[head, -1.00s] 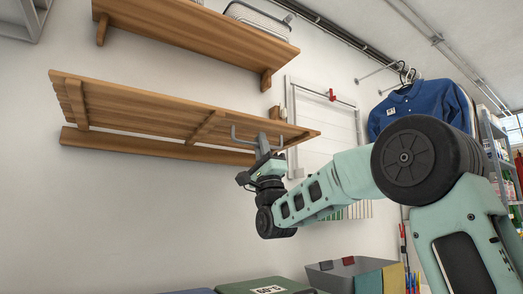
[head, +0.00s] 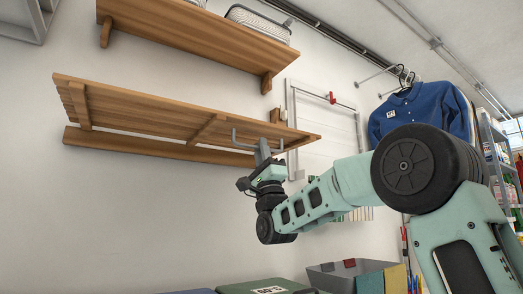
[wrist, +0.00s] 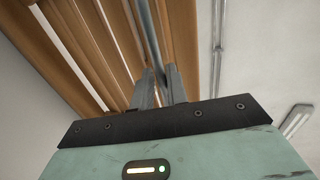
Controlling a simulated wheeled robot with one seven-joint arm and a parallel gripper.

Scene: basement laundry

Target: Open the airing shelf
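The airing shelf (head: 150,100) is a slatted wooden panel on the wall, standing out from a wooden wall rail (head: 130,142). A grey U-shaped handle (head: 234,138) sits at its front edge, toward the right end. My gripper (head: 263,150) is raised at this handle from below. In the wrist view the handle bar (wrist: 147,25) runs down between the two fingers of my gripper (wrist: 160,88), which look closed around it. The shelf's slats (wrist: 100,45) fill the upper left there. The exact contact at the fingertips is partly hidden.
A fixed wooden shelf (head: 200,32) with a wire basket (head: 258,20) is above. A white wall frame with a red catch (head: 332,98) and a hanging blue shirt (head: 420,110) are to the right. Bins, including a grey one (head: 325,278), stand below. The wall under the shelf is clear.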

